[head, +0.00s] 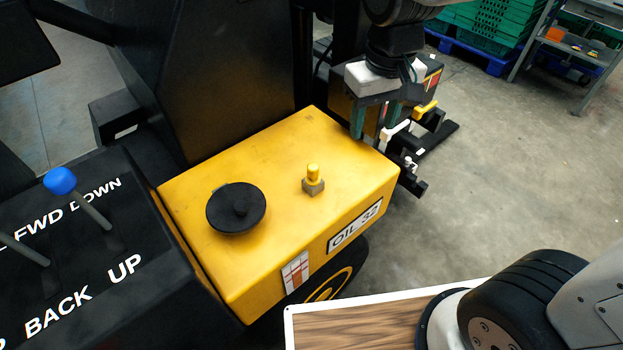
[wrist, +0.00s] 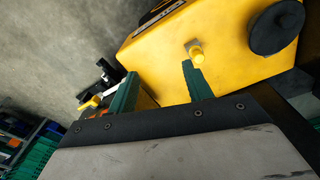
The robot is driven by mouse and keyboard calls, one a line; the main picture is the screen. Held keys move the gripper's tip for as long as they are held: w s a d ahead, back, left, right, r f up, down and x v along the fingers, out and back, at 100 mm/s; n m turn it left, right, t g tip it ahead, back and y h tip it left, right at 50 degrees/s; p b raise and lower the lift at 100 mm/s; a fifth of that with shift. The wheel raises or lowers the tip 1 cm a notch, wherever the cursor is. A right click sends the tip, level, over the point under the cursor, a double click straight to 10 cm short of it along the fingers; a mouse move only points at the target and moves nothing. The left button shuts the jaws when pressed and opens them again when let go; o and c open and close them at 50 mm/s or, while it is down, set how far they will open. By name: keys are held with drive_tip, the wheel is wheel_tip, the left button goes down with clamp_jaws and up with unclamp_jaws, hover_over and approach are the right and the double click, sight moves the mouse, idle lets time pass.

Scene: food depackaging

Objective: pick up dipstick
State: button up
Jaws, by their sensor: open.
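The dipstick (head: 313,175) is a small yellow cap on a square metallic base. It stands upright on top of the yellow oil tank (head: 270,165). In the wrist view the dipstick (wrist: 196,55) shows just beyond the tip of the right finger. My gripper (head: 375,122) has green fingers and hangs over the far right corner of the tank, to the right of and beyond the dipstick. In the wrist view my gripper (wrist: 155,85) is open with nothing between its fingers.
A black round cap (head: 236,208) sits on the tank left of the dipstick. A lever with a blue knob (head: 60,181) rises from the black panel at left. Green crates (head: 490,25) and a grey shelf (head: 590,60) stand far back right.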

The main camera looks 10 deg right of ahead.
drive_tip(key=n, duration=0.2)
hover_over(314, 167)
drive_tip(key=shift+g, duration=0.3)
wheel_tip(314, 167, down, 9)
drive_tip(key=shift+w+a+r, duration=0.1)
drive_tip(key=shift+w+a, duration=0.05)
wheel_tip(314, 167, down, 8)
drive_tip(key=c, duration=1.1)
